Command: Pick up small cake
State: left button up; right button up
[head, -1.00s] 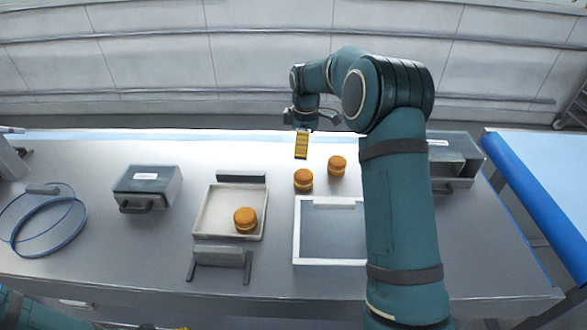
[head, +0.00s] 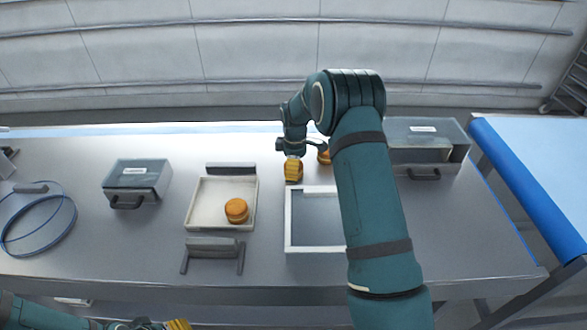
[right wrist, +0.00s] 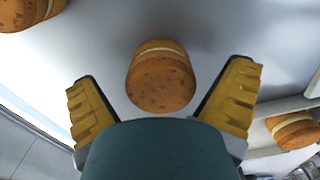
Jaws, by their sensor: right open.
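Three small round orange-brown cakes with a pale filling show. One cake (right wrist: 160,78) stands on the table just ahead of my right gripper (right wrist: 163,98), between the lines of its spread yellow fingers and not gripped. In the head view that gripper (head: 293,171) hides most of this cake. A second cake (head: 323,157) stands behind and to the right, partly covered by my arm; one also shows at the top left of the wrist view (right wrist: 27,12). A third cake (head: 237,211) sits in the white tray (head: 203,216). My left gripper (head: 178,325) barely shows at the bottom edge.
An empty-looking white-rimmed frame (head: 288,234) lies right of the tray, partly behind my arm. A grey box (head: 136,183) stands left, another (head: 424,150) right. Blue cable loops (head: 38,222) lie at the far left. A blue-edged table (head: 510,175) adjoins at right.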

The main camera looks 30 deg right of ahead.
jog(key=shift+f, duration=0.45)
jog(key=c, duration=0.9)
jog(key=shift+o, duration=0.2)
jog(key=shift+r, duration=0.1)
notch_tip(320, 180, up, 10)
jog(key=shift+f, duration=0.1)
